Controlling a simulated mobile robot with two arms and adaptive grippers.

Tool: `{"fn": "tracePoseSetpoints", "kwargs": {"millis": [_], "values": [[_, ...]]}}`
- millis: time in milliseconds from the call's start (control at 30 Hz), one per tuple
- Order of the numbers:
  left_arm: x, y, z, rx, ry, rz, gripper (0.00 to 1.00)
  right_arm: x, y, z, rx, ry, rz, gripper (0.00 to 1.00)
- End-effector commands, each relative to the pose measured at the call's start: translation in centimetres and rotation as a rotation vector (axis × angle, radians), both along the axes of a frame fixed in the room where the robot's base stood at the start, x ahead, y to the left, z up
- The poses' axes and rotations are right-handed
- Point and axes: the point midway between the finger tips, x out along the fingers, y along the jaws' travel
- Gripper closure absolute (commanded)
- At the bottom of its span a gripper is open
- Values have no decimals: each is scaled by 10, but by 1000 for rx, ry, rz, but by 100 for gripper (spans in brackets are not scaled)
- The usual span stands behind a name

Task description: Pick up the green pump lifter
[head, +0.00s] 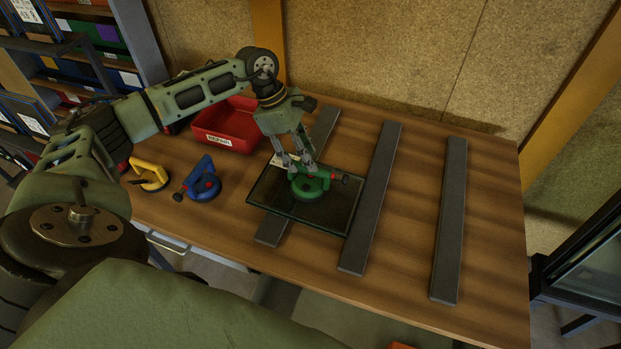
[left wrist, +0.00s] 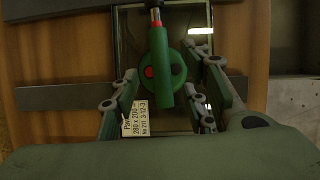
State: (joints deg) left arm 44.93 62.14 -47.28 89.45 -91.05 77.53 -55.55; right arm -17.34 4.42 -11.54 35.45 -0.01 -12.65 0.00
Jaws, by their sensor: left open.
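The green pump lifter (head: 309,187) stands on a dark glass pane (head: 338,212) on the workbench. Its round base rests on the glass, and its pump knob points right in the head view. My left gripper (head: 301,164) is just above the lifter, pointing down, with its fingers spread. In the left wrist view the lifter (left wrist: 159,70) shows between the two open fingers, its handle running lengthwise between them. Whether a finger touches the handle cannot be told. My right gripper is not in view.
Dark grey bars (head: 371,200) lie on the bench, one bare bar (head: 451,215) further right. A blue lifter (head: 202,180) and a yellow one (head: 149,175) stand left of the glass. A red bin (head: 228,125) is behind. A paper label (left wrist: 134,120) lies on the glass.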

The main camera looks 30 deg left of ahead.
Motion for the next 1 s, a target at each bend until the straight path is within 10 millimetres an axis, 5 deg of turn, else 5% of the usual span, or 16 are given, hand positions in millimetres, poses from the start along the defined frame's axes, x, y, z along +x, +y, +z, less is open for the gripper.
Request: {"fn": "tracePoseSetpoints", "kwargs": {"millis": [333, 633, 1000], "values": [[3, -11, -44, -1, 3, 1, 59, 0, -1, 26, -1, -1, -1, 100], [5, -13, -51, 1, -1, 0, 59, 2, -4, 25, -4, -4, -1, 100], [5, -13, -51, 1, 0, 0, 90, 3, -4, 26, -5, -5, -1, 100]]}}
